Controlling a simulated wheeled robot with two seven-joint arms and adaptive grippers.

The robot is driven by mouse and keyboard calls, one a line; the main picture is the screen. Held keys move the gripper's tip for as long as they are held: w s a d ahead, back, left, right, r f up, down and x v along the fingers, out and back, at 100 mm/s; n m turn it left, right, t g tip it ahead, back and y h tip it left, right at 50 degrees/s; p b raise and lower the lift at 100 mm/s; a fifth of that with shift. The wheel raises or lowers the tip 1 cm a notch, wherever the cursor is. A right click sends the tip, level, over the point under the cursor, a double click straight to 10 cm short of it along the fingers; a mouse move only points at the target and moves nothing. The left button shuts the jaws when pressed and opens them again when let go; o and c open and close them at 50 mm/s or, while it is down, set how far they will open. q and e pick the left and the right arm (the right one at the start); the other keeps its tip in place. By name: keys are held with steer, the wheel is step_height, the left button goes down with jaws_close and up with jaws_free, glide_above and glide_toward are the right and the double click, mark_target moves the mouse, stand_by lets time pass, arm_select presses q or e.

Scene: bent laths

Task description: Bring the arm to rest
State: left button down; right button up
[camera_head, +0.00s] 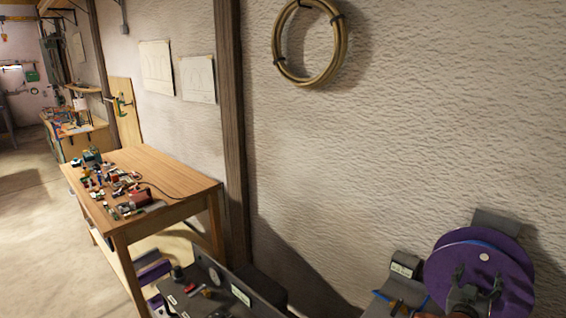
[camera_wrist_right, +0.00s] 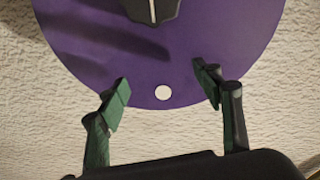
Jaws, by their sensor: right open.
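My right gripper (camera_head: 478,284) is at the lower right of the head view, in front of a purple disc (camera_head: 447,268). In the right wrist view my right gripper (camera_wrist_right: 166,90) is open, its two fingers apart with nothing between them. The purple disc (camera_wrist_right: 200,35) fills the upper part of that view behind the fingertips. A pale round spot on the disc shows between the fingers. I cannot tell whether the fingertips touch the disc. My left gripper is not in view.
A wooden table (camera_head: 165,163) with several small parts stands at the left by the wall. A coiled hose (camera_head: 334,66) hangs on the wall. A grey box (camera_head: 405,265) sits left of the disc.

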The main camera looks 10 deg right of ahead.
steer(key=s+a+f+n+g+y, duration=0.1)
steer(key=s+a+f+n+y, duration=0.25)
steer(key=f, duration=0.65)
steer(key=s+a+f+n+g+y, duration=0.15)
steer(key=s+a+f, duration=0.25)
steer(key=a+f, duration=0.4)
steer(key=s+a+f+n+y, duration=0.1)
steer(key=s+a+f+y, duration=0.25)
steer(key=f, duration=0.75)
steer(key=s+a+f+n+g+y, duration=0.1)
steer(key=s+a+f+g+y, duration=0.15)
steer(key=s+a+f, duration=0.7)
steer(key=s+a+f+n+g+y, duration=0.1)
steer(key=s+a+f+g+y, duration=0.15)
steer(key=s+a+f, duration=0.65)
steer(key=s+d+f+g, duration=0.1)
steer(key=s+f, duration=0.2)
steer(key=f, duration=1)
steer(key=s+f+g, duration=0.1)
steer(key=s+f, duration=0.3)
steer(key=f, duration=0.8)
steer(key=s+f+n, duration=0.1)
steer(key=s+f, duration=1.5)
steer(key=s, duration=0.2)
steer(key=shift+s+d+g, duration=0.15)
steer(key=shift+s+g, duration=0.1)
steer(key=shift+g, duration=0.2)
steer(key=shift+f+y, duration=0.1)
steer(key=shift+y, duration=0.15)
